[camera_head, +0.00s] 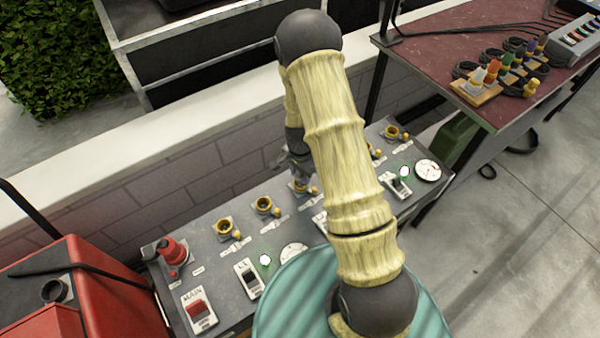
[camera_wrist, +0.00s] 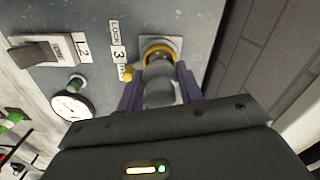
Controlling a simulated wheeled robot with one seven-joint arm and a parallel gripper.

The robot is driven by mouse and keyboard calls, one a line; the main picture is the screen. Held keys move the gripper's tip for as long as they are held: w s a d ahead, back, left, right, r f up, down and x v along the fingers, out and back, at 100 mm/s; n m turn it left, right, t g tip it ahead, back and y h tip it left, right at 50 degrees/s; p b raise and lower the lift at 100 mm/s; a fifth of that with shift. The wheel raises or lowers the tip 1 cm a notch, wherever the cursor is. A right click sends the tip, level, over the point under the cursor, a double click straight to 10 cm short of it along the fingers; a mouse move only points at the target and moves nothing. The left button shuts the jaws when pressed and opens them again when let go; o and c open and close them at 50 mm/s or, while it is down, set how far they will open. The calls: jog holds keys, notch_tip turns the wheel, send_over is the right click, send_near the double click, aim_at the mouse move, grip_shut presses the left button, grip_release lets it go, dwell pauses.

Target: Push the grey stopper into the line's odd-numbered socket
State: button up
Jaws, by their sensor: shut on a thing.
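In the wrist view, my gripper (camera_wrist: 160,82) has its two purple fingers closed on either side of the grey stopper (camera_wrist: 158,95). The stopper's far end is at the yellow-ringed socket (camera_wrist: 158,44), lined up with its opening; I cannot tell how deep it sits. A plate reading "3" (camera_wrist: 118,54) is beside this socket. In the head view, my gripper (camera_head: 299,168) is above the grey control panel (camera_head: 215,275), partly hidden by my arm, and the stopper is not clear there.
Other yellow-ringed sockets (camera_head: 227,228) run along the panel's back. A red plug (camera_head: 173,251) stands at its left end. Switches and a gauge (camera_head: 428,170) are at the front and right. A brick wall (camera_head: 150,185) is close behind. A table with coloured plugs (camera_head: 440,60) stands at right.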

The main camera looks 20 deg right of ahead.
jog(key=shift+w, duration=0.1)
jog(key=shift+a+f, duration=0.1)
jog(key=shift+a, duration=0.1)
jog(key=shift+d+f, duration=0.2)
jog(key=shift+d, duration=0.1)
jog(key=shift+a+f+b, duration=0.1)
jog(key=shift+f+b, duration=0.6)
jog(key=shift+f, duration=0.05)
dwell(0.4)
jog(key=o, duration=1.1)
jog(key=shift+f, duration=0.1)
jog(key=shift+s, duration=0.25)
jog(key=shift+s, duration=0.1)
jog(key=shift+c, duration=0.2)
